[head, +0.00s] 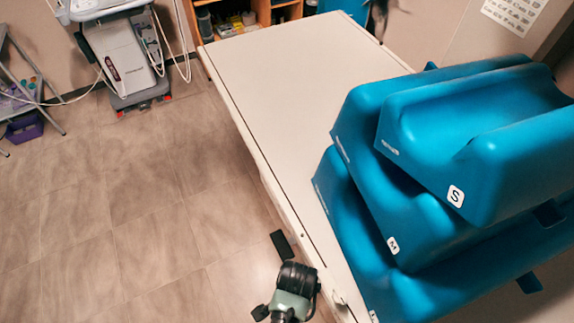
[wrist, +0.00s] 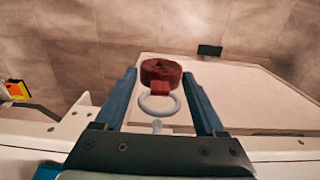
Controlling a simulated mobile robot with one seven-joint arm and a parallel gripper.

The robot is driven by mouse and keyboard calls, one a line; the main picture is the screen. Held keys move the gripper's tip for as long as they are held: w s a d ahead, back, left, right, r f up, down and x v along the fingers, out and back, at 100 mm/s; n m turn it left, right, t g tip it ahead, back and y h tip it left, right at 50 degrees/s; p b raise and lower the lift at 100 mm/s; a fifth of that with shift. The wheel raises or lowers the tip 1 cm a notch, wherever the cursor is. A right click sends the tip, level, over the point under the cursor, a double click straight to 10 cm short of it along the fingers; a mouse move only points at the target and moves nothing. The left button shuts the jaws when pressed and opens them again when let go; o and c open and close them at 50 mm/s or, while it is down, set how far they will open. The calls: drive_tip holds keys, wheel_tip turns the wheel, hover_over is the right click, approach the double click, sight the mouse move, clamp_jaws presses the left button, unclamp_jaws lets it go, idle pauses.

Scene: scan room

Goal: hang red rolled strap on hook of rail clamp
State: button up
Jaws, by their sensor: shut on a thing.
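In the wrist view, the two blue fingers of my gripper (wrist: 160,78) stand on either side of a dark red rolled strap (wrist: 161,70). My gripper is shut on the strap. A pale ring (wrist: 142,104) hangs at a small red tab of the strap, on the near side of the roll. A short pale stem (wrist: 157,126) shows below the ring; I cannot tell whether it belongs to the ring or to something behind. I cannot make out the rail clamp or its hook for certain. The strap and fingertips do not show clearly in the head view.
A long pale table (head: 290,75) runs along the middle, with blue stacked cushions (head: 470,140) at its right. A grey wheeled machine (head: 130,65) stands at the back left. A small black block (wrist: 210,50) sits by a pale panel.

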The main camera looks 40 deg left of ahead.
drive_tip(key=shift+w+d+f+b, duration=0.25)
drive_tip(key=shift+w+b, duration=0.1)
drive_tip(key=shift+w, duration=0.3)
drive_tip(key=shift+w+d+f+b, duration=0.2)
drive_tip(key=shift+w+b, duration=0.1)
drive_tip(key=shift+w, duration=0.4)
drive_tip(key=shift+w+d+f+b, duration=0.15)
drive_tip(key=shift+w+d+b, duration=0.15)
drive_tip(key=shift+w, duration=0.35)
drive_tip(key=o, duration=1.3)
drive_tip(key=shift+o, duration=0.2)
wheel_tip(320, 180, up, 13)
drive_tip(key=shift+f, duration=0.1)
